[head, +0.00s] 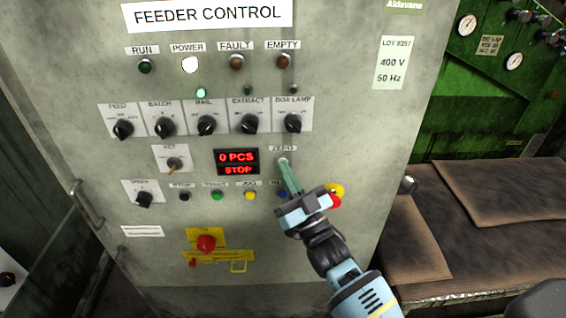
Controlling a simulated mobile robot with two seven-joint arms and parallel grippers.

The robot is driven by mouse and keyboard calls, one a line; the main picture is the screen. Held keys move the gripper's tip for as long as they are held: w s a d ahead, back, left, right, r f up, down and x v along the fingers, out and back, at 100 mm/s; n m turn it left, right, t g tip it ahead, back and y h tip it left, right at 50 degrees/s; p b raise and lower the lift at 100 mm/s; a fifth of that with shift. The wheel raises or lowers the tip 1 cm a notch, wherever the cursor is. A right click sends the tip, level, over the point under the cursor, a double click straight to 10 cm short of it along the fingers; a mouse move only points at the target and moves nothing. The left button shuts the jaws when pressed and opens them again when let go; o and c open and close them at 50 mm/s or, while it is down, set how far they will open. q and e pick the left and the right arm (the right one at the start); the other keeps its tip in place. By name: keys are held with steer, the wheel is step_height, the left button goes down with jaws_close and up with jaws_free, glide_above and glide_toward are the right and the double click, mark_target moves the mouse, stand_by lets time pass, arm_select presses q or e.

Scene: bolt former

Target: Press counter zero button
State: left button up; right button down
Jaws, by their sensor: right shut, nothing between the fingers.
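The feeder control panel (330,105) faces me. The counter display (237,162) reads "0 PCS" and "STOP" in red. The label "ZERO" (283,148) is to its right. The zero button (282,159) sits just under that label, mostly covered by my fingertips. My right gripper (285,167) is shut, with its greenish fingers pointing up at the button. The tips are at or very near it; I cannot tell whether they touch. My left gripper is not in view.
A row of small buttons, including a green one (217,195) and a yellow one (250,195), lies below the display. A red emergency stop (206,243) is lower left. Selector knobs (207,125) run above. Brown mats (500,190) lie at the right.

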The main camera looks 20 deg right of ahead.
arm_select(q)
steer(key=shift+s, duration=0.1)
arm_select(e)
steer(key=shift+s, duration=0.15)
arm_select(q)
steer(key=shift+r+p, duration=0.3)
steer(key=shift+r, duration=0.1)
arm_select(e)
steer(key=shift+s+a, duration=0.2)
steer(key=shift+s, duration=0.45)
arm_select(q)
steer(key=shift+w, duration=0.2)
arm_select(e)
steer(key=shift+s, duration=0.1)
